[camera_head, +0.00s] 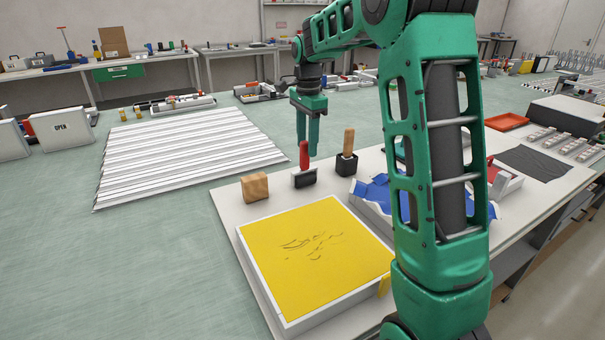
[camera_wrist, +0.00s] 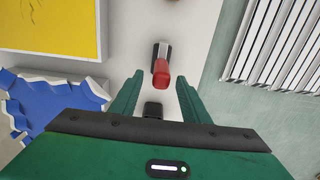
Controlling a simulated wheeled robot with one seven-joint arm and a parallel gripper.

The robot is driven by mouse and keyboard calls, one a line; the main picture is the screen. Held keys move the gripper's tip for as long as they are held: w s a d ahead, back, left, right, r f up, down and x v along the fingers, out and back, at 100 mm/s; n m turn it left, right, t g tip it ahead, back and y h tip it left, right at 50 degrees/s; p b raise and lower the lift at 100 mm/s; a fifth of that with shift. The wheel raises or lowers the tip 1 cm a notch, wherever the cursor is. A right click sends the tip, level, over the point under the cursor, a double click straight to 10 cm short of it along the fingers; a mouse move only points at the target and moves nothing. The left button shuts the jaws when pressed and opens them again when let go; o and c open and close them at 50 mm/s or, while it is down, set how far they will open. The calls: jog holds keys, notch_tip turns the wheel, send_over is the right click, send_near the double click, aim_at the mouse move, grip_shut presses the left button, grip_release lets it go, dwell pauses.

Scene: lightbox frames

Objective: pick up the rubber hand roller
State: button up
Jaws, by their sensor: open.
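The rubber hand roller (camera_head: 304,177) stands on the white table with its red handle pointing up and its dark roller at the bottom. It also shows in the wrist view (camera_wrist: 161,66), seen from above, with the red handle nearest the fingers. My gripper (camera_head: 308,142) is open and points down, above and around the level of the handle's top. In the wrist view the green fingers (camera_wrist: 154,92) are apart, with the roller just beyond their tips and roughly between their lines. I cannot tell the exact gap, but nothing is held.
A wooden-handled tool in a black holder (camera_head: 347,160) stands close to the right of the roller. A wooden block (camera_head: 255,187) is to its left. A yellow-topped panel (camera_head: 312,250) lies in front. A blue crumpled sheet in a tray (camera_head: 372,193) is at right. Corrugated white sheeting (camera_head: 180,150) lies behind.

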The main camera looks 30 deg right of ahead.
aim_at(304, 159)
jog(key=shift+w+a+f, duration=0.1)
jog(key=shift+a+f, duration=0.1)
jog(key=shift+f, duration=1.25)
jog(key=shift+a+f, duration=0.15)
jog(key=shift+f, duration=1.3)
jog(key=shift+c, duration=0.3)
grip_shut()
